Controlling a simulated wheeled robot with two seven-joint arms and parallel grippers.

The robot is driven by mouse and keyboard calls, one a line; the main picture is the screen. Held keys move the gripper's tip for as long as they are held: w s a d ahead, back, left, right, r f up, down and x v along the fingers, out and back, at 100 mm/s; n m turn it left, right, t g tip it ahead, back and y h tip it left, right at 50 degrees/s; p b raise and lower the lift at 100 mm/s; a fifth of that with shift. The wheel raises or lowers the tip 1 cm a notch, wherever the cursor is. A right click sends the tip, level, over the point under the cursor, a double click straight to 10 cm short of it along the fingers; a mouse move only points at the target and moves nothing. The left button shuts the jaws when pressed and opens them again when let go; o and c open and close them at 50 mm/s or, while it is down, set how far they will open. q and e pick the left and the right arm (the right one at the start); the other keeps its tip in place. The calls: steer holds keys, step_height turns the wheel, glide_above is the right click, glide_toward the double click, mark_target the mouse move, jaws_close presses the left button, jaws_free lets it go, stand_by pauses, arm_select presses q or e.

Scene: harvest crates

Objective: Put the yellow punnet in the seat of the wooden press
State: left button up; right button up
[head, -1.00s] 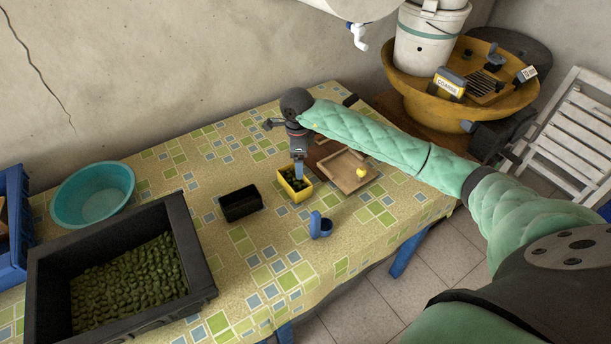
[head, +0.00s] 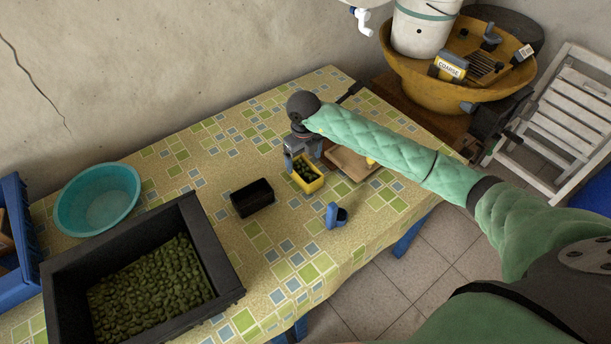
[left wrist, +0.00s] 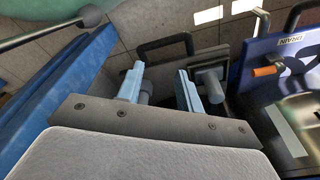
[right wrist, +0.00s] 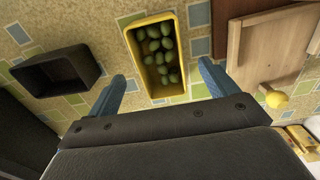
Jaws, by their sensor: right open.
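The yellow punnet (head: 310,185), a small box of green fruit, stands on the table; it also shows in the right wrist view (right wrist: 133,52). My right gripper (head: 303,158) is at its back edge. In the right wrist view the right gripper's fingers (right wrist: 165,84) are wide apart, with the punnet ahead between them and nothing held. The wooden press (head: 347,164) lies just right of the punnet, partly hidden by my right arm; it also shows in the right wrist view (right wrist: 265,48), with a yellow knob. My left gripper (left wrist: 158,80) is open and empty, away from the table top.
An empty black punnet (head: 252,198) stands left of the yellow one. A blue object (head: 334,214) stands in front. A black crate (head: 226,272) of green fruit and a teal basin (head: 98,198) are at the left. The table's front middle is clear.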

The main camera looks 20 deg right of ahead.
glide_above(305, 178)
step_height(305, 178, down, 4)
steer(key=shift+a+f+b, duration=0.1)
steer(key=shift+f+b, duration=0.1)
steer(key=shift+b, duration=0.25)
steer(key=shift+f, duration=0.45)
steer(key=c, duration=1.1)
arm_select(q)
steer(key=shift+w+d+r, duration=0.2)
steer(key=shift+w+r, duration=0.05)
steer(key=shift+r, duration=0.4)
steer(key=shift+w+d+r, duration=0.2)
steer(key=shift+w+r, duration=0.05)
steer(key=shift+r, duration=0.35)
arm_select(e)
steer(key=shift+c, duration=0.3)
steer(key=shift+r, duration=0.15)
